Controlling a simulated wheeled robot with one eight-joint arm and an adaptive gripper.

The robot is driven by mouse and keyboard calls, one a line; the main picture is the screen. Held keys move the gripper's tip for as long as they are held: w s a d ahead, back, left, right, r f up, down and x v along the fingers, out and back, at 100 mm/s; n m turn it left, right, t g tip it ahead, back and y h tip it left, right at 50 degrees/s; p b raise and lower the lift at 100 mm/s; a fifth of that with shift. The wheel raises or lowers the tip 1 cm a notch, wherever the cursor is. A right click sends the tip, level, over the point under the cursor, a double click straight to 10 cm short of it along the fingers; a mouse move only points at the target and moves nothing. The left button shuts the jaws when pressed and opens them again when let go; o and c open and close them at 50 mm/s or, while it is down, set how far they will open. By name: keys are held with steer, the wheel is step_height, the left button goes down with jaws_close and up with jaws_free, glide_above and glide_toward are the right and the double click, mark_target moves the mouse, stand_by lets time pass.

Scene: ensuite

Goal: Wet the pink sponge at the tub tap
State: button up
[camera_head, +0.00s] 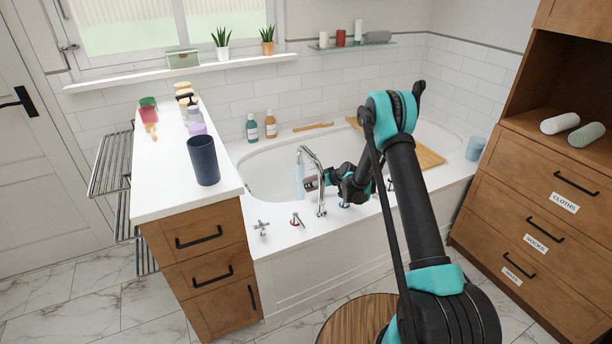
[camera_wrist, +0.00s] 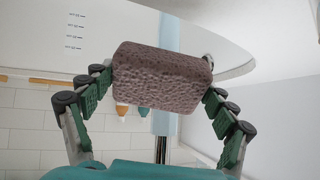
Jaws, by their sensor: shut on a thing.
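The pink sponge (camera_wrist: 162,78), a dull mauve pitted block, is held between the green pads of my gripper (camera_wrist: 158,88). In the head view the sponge (camera_head: 310,183) is small and partly hidden at the tip of my gripper (camera_head: 315,182), beside the tub tap (camera_head: 319,170). The tap is a tall curved chrome spout on the near rim of the tub (camera_head: 262,178). A pale blue water stream (camera_head: 299,182) falls from it. In the wrist view the stream (camera_wrist: 163,140) shows above and below the sponge, behind it. I cannot tell whether they touch.
A red-marked handle (camera_head: 297,220) and a cross handle (camera_head: 262,228) stand left of the spout on the rim. A dark cup (camera_head: 203,160) stands on the white counter (camera_head: 163,195) at left. A wooden board (camera_head: 430,157) lies across the tub at right.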

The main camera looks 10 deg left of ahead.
steer(key=shift+s+a+v, duration=0.1)
steer(key=shift+s+v, duration=0.05)
steer(key=shift+v, duration=0.7)
steer(key=shift+s+a+v, duration=0.1)
steer(key=shift+v, duration=0.8)
steer(key=shift+s+a+v, duration=0.1)
steer(key=shift+s+v, duration=0.05)
steer(key=shift+v, duration=0.7)
steer(key=shift+s+d+r, duration=0.1)
steer(key=shift+s+r, duration=0.05)
steer(key=shift+s, duration=0.2)
steer(key=shift+w, duration=0.15)
